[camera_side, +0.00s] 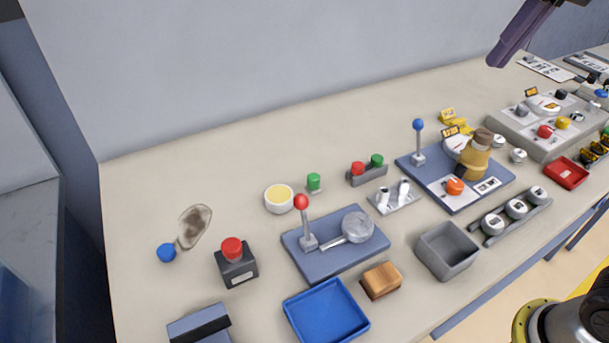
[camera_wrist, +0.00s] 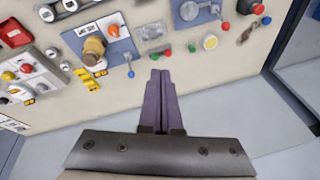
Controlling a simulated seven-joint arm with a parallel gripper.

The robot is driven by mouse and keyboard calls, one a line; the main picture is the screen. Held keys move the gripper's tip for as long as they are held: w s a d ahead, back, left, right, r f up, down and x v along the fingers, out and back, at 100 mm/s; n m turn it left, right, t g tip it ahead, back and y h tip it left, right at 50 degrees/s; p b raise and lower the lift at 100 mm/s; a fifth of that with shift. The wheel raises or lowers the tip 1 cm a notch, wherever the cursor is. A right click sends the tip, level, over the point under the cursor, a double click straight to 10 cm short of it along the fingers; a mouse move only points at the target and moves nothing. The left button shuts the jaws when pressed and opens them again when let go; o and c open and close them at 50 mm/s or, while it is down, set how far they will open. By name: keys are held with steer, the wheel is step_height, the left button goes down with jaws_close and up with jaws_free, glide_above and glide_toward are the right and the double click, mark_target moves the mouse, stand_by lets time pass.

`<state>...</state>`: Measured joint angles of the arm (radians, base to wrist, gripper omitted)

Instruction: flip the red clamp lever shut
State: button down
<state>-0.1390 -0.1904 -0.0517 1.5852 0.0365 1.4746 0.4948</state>
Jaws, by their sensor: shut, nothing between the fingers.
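The red-knobbed lever (camera_side: 302,222) stands roughly upright at the left of a blue-grey plate (camera_side: 325,263) in the side view. Beside its foot on the plate lies a round grey part with a handle (camera_side: 356,228). In the wrist view the plate (camera_wrist: 206,11) shows at the top edge, with a red knob (camera_wrist: 226,25) near it. My gripper (camera_side: 497,60) has purple fingers and hangs high at the top right of the side view, well away from the lever. In the wrist view the fingers (camera_wrist: 160,74) are together and empty.
A red push button (camera_side: 232,248), a yellow-topped cup (camera_side: 279,198), a blue tray (camera_side: 326,312) and a wooden block (camera_side: 381,280) surround the plate. A blue-knobbed lever (camera_side: 418,137) stands on another plate to the right. The bench along the wall is clear.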

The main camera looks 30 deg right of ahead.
steer(key=w+a+g, duration=0.1)
steer(key=w+a, duration=0.5)
steer(key=w, duration=0.3)
steer(key=w+a+f+n+g, duration=0.1)
steer(key=w+a+f, duration=0.4)
steer(key=a+f, duration=0.2)
steer(key=w+a+f+g, duration=0.2)
steer(key=w+a+f, duration=0.3)
steer(key=a, duration=0.3)
steer(key=shift+a+f+n, duration=0.35)
steer(key=shift+f+n, duration=0.05)
steer(key=shift+f, duration=0.5)
steer(key=shift+f, duration=0.1)
glide_toward(304, 218)
steer(key=shift+w+f, duration=2)
steer(key=shift+f, duration=0.05)
steer(key=shift+s+h, duration=0.1)
steer(key=shift+h, duration=0.2)
